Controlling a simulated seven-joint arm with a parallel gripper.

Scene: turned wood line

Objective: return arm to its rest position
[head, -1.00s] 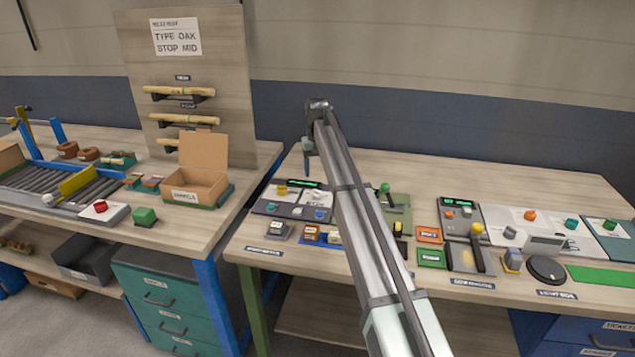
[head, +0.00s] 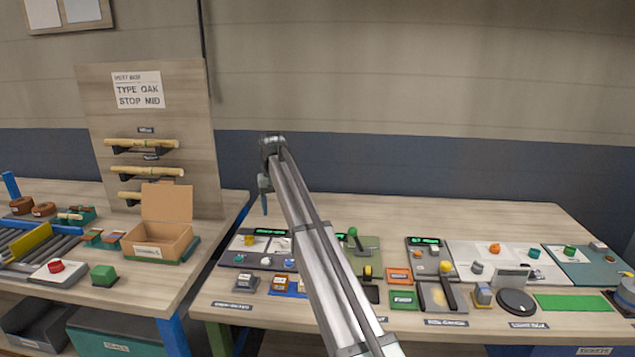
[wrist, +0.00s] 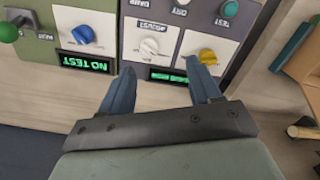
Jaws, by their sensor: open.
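My gripper (head: 264,198) hangs near the end of my arm in the head view, above the back edge of the right bench by the left control panel. In the wrist view my gripper (wrist: 163,88) shows two blue fingers spread apart with nothing between them. Beyond the fingertips lies the control panel (wrist: 172,50) with a white knob (wrist: 149,47) and a yellow knob (wrist: 207,57). The fingers look apart from the knobs. A green display (wrist: 86,63) reads "NO TEST" at the left.
The right bench (head: 400,212) has bare wood along its back. Panels, levers and a black round disc (head: 515,301) fill its front.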

